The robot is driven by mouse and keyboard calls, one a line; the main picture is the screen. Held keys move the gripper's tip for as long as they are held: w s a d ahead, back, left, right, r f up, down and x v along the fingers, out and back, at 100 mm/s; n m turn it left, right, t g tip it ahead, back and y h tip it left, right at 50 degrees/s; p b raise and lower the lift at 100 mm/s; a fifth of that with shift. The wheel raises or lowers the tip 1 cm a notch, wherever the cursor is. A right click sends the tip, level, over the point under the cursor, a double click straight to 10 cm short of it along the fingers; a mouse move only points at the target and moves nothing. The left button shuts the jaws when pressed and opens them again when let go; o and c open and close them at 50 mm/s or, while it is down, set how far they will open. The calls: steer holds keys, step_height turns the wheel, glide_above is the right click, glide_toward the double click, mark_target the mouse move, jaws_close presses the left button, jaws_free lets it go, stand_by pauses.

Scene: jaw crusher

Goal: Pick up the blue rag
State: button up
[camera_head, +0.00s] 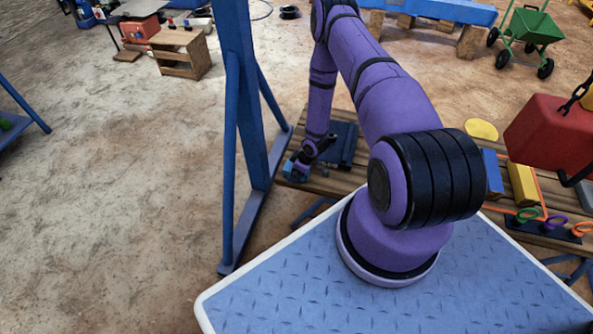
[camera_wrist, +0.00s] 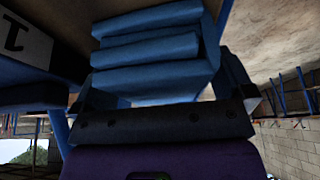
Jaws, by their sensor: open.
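The blue rag (camera_wrist: 150,48) shows in the wrist view as a thick, layered blue bundle. It fills the upper middle, directly in front of my gripper (camera_wrist: 160,88). The jaws are apart, with dark finger parts at the left and right of the rag's near end. Whether either finger touches it I cannot tell. In the head view my gripper (camera_head: 299,168) is low over the wooden pallet top, at its left end. A small blue patch there looks like the rag (camera_head: 291,171), mostly hidden by the gripper.
A blue steel post (camera_head: 240,100) stands just left of my arm. A dark blue item (camera_head: 342,146) lies right of my gripper. Further right are a yellow block (camera_head: 522,184), a ring-peg stand (camera_head: 545,227) and a red block (camera_head: 550,135).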

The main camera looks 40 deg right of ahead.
stand_by(0.3)
steer(key=c, duration=0.9)
steer(key=shift+r, duration=0.8)
step_height(320, 180, up, 2)
steer(key=shift+r, duration=0.2)
steer(key=s+a, duration=0.1)
steer(key=s, duration=0.4)
steer(key=s+a+r, duration=0.1)
steer(key=s, duration=0.4)
steer(key=s+a, duration=0.2)
steer(key=s, duration=0.3)
steer(key=shift+s+r, duration=0.2)
steer(key=shift+s, duration=0.05)
